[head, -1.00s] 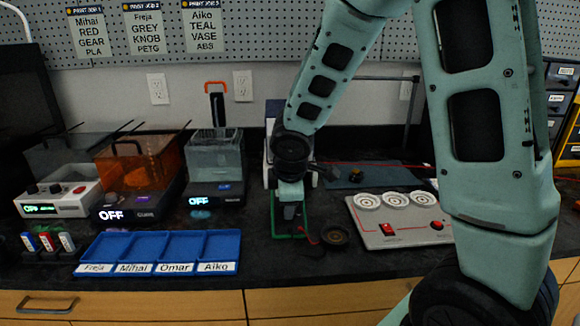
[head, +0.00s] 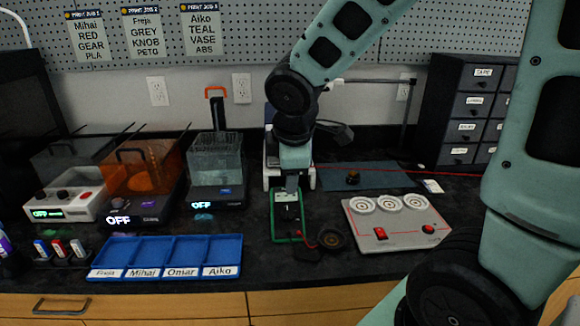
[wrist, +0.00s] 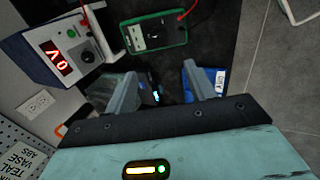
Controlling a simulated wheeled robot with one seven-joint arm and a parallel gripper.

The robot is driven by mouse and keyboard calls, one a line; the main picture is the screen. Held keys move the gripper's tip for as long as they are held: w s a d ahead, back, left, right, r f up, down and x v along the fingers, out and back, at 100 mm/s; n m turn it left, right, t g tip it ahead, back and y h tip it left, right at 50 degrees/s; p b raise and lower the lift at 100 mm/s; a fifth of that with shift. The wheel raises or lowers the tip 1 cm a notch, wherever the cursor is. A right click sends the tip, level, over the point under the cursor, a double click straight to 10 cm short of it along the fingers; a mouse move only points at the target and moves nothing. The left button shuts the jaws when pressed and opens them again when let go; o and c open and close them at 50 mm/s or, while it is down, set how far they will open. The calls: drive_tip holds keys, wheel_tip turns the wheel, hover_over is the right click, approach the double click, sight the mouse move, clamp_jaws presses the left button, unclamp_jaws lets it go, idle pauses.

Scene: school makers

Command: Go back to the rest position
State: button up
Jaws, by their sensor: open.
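My gripper (wrist: 160,85) is open in the wrist view, with its two grey fingers apart and nothing between them. In the head view my gripper (head: 290,182) hangs above the back end of a green-framed multimeter (head: 287,222) on the black bench. The multimeter also shows in the wrist view (wrist: 154,33), beyond the fingers, with a red lead at its end. My forearm crosses the upper middle and right of the head view.
A blue four-part tray (head: 168,240) lies at the front left. Printers and a clear-walled bath (head: 214,160) stand behind it. A grey panel with white discs (head: 400,232) lies to the right. A drawer cabinet (head: 468,100) stands at the back right.

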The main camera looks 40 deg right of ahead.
idle(0.3)
drive_tip(key=s+a+m+g+y+p, duration=0.3)
drive_tip(key=s+a+g+p, duration=0.1)
drive_tip(key=s+a, duration=1.4)
drive_tip(key=shift+a+r+m+p, duration=0.2)
drive_tip(key=shift+a+m+p, duration=0.15)
drive_tip(key=shift+a, duration=0.4)
